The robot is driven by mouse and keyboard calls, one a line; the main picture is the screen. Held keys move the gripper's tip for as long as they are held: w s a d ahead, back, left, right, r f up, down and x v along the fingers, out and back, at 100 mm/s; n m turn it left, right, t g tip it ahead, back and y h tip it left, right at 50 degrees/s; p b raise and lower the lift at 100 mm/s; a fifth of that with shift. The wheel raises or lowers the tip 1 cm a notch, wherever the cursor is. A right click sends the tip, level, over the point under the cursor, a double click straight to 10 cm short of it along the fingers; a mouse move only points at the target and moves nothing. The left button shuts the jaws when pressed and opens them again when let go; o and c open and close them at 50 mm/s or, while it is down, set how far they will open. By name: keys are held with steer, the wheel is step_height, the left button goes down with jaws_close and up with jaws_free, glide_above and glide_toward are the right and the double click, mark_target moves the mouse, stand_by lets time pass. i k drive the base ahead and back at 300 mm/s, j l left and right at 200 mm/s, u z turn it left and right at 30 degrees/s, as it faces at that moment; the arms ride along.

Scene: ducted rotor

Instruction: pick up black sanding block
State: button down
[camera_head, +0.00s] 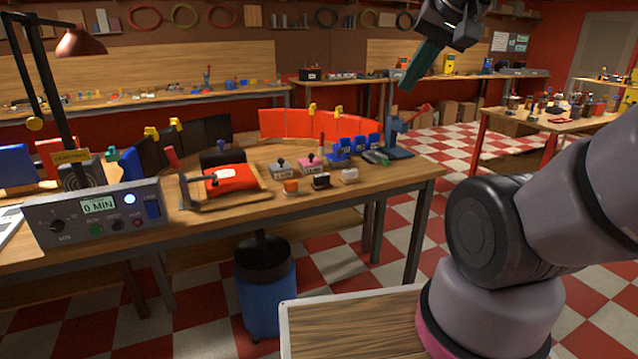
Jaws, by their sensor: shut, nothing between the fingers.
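The black sanding block (320,181) appears to be the small dark block with a pale lower part on the wooden workbench (330,205), near its front edge. It sits between a small orange block (290,186) and a small white block (349,175). My gripper (408,86) is high at the top right of the view, in the air, up and to the right of the blocks. Its dark green fingers are shut and empty, pointing down and left.
Behind the blocks stand grey and pink label holders (311,163), blue blocks (358,146) and a blue clamp stand (395,135).

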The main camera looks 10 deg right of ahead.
mark_target(321, 181)
steer(key=i+l, duration=0.25)
steer(key=i, duration=0.2)
steer(key=i+l, duration=0.25)
steer(key=i, duration=0.2)
steer(key=i+l, duration=0.25)
steer(key=i, duration=0.2)
